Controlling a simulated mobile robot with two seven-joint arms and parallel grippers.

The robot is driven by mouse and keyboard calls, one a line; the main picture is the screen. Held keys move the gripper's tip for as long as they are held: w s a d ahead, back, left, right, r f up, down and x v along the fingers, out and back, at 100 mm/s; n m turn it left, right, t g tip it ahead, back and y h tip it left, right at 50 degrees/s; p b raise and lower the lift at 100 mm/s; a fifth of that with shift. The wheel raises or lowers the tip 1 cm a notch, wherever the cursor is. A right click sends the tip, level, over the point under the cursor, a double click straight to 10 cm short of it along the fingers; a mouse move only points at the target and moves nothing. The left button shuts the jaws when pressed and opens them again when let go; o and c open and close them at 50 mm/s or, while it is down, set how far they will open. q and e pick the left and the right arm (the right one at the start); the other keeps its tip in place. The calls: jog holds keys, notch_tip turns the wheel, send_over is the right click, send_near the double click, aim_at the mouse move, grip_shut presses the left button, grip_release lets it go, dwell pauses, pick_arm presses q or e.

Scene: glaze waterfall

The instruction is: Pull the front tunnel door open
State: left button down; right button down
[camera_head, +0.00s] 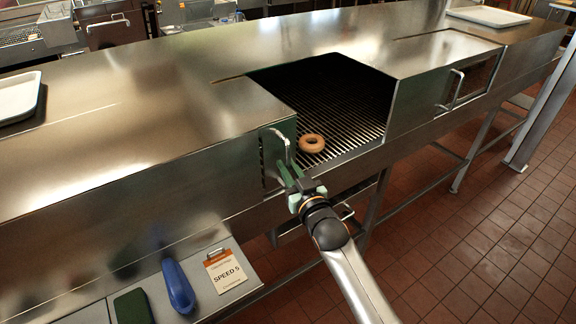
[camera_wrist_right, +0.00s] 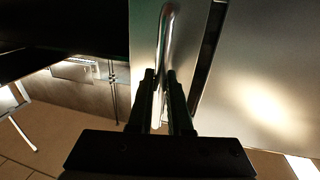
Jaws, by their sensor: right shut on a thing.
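The steel tunnel housing (camera_head: 140,180) has a large opening in its middle, with a dark wire conveyor (camera_head: 345,95) and a brown ring doughnut (camera_head: 312,143) on it. A narrow steel door panel (camera_head: 270,158) with an upright bar handle (camera_head: 284,139) is at the left edge of this opening. My right gripper (camera_head: 290,178) is shut on the lower part of the handle. In the right wrist view, the fingers (camera_wrist_right: 161,100) are on either side of the bright handle (camera_wrist_right: 168,40), in front of the door panel (camera_wrist_right: 184,50). My left gripper is out of view.
A second door with a handle (camera_head: 452,90) is on the housing's right part. A ledge at lower left holds a clipboard reading "SPEED 5" (camera_head: 225,273), a blue object (camera_head: 178,287) and a green pad (camera_head: 133,306). Tiled floor (camera_head: 480,240) is clear at right.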

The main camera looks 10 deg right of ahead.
jog(key=shift+s+a+f, duration=0.1)
jog(key=shift+s+a, duration=0.05)
jog(key=shift+a, duration=0.3)
jog(key=c, duration=0.8)
grip_release()
jog(key=shift+c, duration=0.2)
jog(key=s+d, duration=0.2)
jog(key=s, duration=1)
jog(key=shift+s, duration=0.2)
